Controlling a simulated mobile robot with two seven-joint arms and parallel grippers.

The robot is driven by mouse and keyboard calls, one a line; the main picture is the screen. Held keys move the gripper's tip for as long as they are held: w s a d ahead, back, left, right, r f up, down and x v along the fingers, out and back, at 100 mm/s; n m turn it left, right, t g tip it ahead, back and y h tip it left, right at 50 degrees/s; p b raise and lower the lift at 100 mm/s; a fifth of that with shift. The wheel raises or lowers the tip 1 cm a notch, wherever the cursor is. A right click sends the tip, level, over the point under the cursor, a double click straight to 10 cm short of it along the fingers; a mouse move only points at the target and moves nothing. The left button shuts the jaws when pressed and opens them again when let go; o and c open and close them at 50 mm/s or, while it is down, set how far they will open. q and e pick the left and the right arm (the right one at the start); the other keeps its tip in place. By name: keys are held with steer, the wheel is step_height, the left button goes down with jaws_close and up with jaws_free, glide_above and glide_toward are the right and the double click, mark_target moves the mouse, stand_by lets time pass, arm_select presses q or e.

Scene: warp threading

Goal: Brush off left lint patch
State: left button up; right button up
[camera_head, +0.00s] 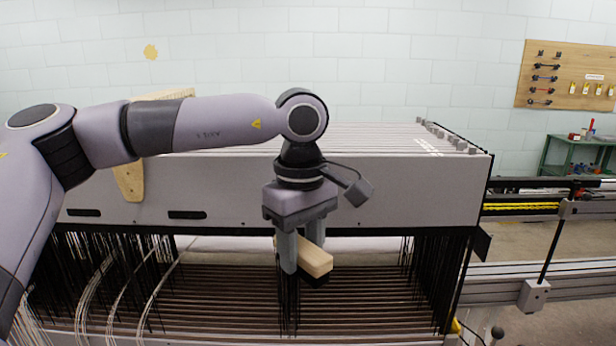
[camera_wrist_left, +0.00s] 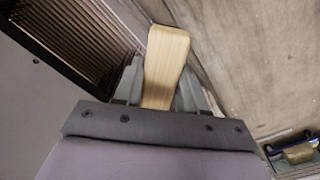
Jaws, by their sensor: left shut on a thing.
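My left gripper (camera_head: 300,252) is shut on a wooden brush (camera_head: 316,258) with a pale block and dark bristles below. It holds the brush over the rows of dark heddles and bars under the grey loom housing (camera_head: 380,195). The brush's wooden back also shows between the fingers in the left wrist view (camera_wrist_left: 165,60). I cannot make out a lint patch in either view; it may be hidden or too small to tell. I cannot tell whether the bristles touch anything. My right gripper is not in view.
Pale threads (camera_head: 120,290) hang at the left of the loom. A metal rail (camera_head: 560,275) runs to the right. A tool board (camera_head: 570,75) hangs on the back wall, above a green table (camera_head: 580,155) at the far right.

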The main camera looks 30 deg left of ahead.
arm_select(q)
steer(key=s+d+f+m, duration=0.2)
steer(key=f+m, duration=0.5)
steer(key=f, duration=0.8)
steer(key=s+d+f+m, duration=0.1)
steer(key=s+f+m, duration=0.3)
steer(key=f, duration=1.1)
steer(key=m, duration=0.3)
steer(key=shift+s+d+f+m, duration=0.15)
steer(key=shift+d+f+m, duration=0.15)
steer(key=shift+d, duration=0.1)
